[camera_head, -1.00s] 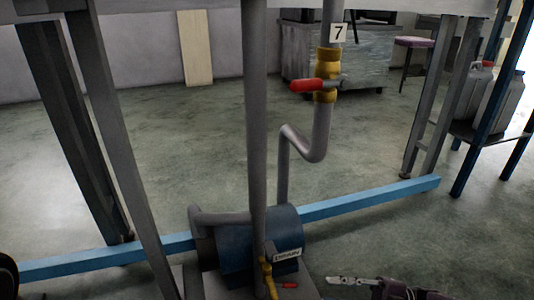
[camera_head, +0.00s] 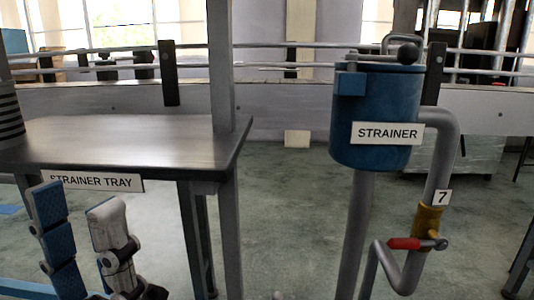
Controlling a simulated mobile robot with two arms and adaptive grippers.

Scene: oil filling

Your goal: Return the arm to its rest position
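My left gripper (camera_head: 75,205) rises at the lower left, in front of the strainer tray table. Its fingers point up, one with blue pads and one grey. They stand apart with nothing between them, so it is open and empty. The lower part of the gripper and its arm are cut off by the bottom edge. My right gripper is not in view.
The blue strainer (camera_head: 372,110) stands on pipes at the right. Below it is a yellow valve with a red handle (camera_head: 403,243). Floor shows between them.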

